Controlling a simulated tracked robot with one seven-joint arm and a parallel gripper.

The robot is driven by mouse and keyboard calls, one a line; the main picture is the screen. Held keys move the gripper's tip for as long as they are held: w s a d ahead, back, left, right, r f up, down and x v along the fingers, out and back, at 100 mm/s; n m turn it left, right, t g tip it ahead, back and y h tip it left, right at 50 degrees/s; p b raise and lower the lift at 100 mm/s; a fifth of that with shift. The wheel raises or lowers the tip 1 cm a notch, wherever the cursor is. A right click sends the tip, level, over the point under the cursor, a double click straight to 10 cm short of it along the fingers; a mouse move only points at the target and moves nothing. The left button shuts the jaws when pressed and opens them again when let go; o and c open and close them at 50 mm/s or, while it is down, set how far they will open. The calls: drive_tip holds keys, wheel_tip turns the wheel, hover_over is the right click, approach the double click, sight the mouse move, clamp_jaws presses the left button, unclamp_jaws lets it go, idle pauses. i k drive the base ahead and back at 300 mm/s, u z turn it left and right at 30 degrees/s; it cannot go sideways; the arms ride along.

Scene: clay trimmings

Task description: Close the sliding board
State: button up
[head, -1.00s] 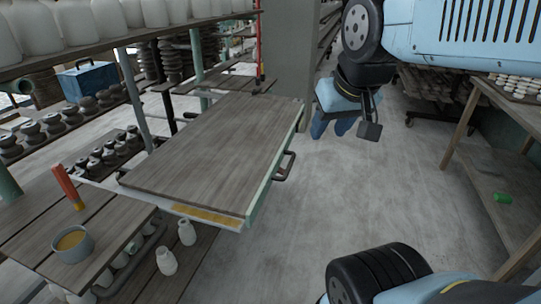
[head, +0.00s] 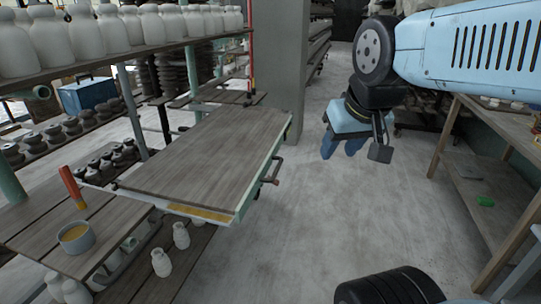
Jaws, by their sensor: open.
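The sliding board (head: 205,155) is a grey-brown wooden slab on a pale green frame. It sticks out from the shelf rack into the aisle, in the middle left of the head view. A dark handle (head: 272,171) is fixed to its right edge. My gripper (head: 343,146) hangs at the upper middle, to the right of the board and apart from it. Its blue fingers point down and look parted, with nothing seen between them.
The rack's shelves (head: 100,63) hold several white bottles. A lower plank shelf bears a bowl (head: 76,237) and a red-orange stick (head: 73,188). A grey pillar (head: 277,60) stands behind the board. A wooden table (head: 490,190) is at the right. The floor (head: 330,215) between is clear.

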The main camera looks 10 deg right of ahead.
sight(212, 172)
drive_tip(key=z, duration=0.05)
drive_tip(key=i, duration=0.9)
drive_tip(key=u, duration=0.1)
